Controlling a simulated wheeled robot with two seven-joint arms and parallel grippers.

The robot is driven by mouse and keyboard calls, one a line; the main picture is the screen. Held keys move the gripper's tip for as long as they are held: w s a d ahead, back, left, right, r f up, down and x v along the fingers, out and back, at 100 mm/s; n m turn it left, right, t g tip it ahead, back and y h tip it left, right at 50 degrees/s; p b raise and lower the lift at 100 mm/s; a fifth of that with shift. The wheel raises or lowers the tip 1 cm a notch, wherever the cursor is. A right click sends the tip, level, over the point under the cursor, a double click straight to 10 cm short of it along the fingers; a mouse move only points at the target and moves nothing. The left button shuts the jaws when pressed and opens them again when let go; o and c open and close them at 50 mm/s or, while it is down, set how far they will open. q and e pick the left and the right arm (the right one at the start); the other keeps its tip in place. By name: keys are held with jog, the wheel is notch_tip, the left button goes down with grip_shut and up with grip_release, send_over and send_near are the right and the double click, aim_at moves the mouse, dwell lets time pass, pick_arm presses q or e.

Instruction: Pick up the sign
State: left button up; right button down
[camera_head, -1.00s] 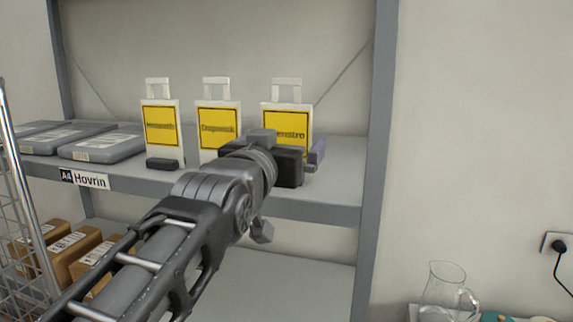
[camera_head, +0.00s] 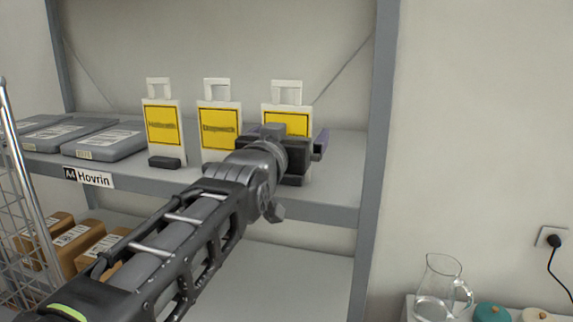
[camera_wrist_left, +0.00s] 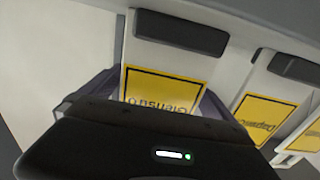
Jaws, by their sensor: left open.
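Three white signs with yellow panels and white handle loops stand upright in dark bases on the grey shelf: the left one (camera_head: 163,125), the middle one (camera_head: 219,121) and the right one (camera_head: 287,122). My left gripper (camera_head: 286,142) is in front of the right sign and hides its lower part. In the left wrist view the right sign (camera_wrist_left: 165,88) appears upside down between the two spread purple fingers of my left gripper (camera_wrist_left: 150,98). The fingers are open, one on each side of it. Whether either touches it I cannot tell. My right gripper is not in view.
The shelf (camera_head: 340,185) carries grey parcels (camera_head: 104,143) at left, behind a "Hovrin" label (camera_head: 88,177). A shelf post (camera_head: 376,150) stands right of my gripper. Brown boxes (camera_head: 75,245) are below. A glass jug (camera_head: 438,285) stands at lower right.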

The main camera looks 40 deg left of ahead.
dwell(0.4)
pick_arm(q)
jog(key=c, duration=2)
